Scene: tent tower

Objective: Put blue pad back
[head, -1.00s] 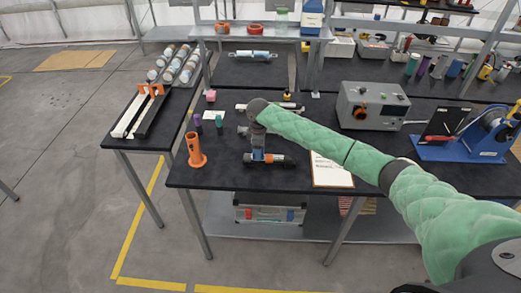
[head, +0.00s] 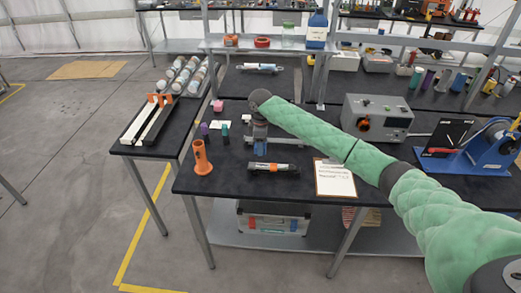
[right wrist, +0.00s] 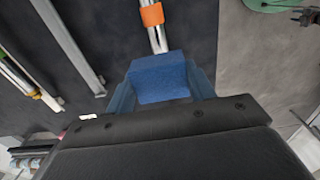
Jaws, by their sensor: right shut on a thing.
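My right gripper (head: 260,146) hangs downward over the front part of the black table (head: 215,178). In the right wrist view its two bluish fingers are shut on a blue pad (right wrist: 160,80), one on each side of it. In the head view the pad is too small and too hidden by the hand to tell apart from the fingers. My left gripper is in neither view.
An orange holder (head: 202,158) stands at the table's left front. A paper sheet (head: 334,178) lies right of the cylinder. A grey instrument box (head: 376,118) and a blue reel stand (head: 480,150) are farther right. Small purple and green pieces (head: 225,130) stand behind the orange holder.

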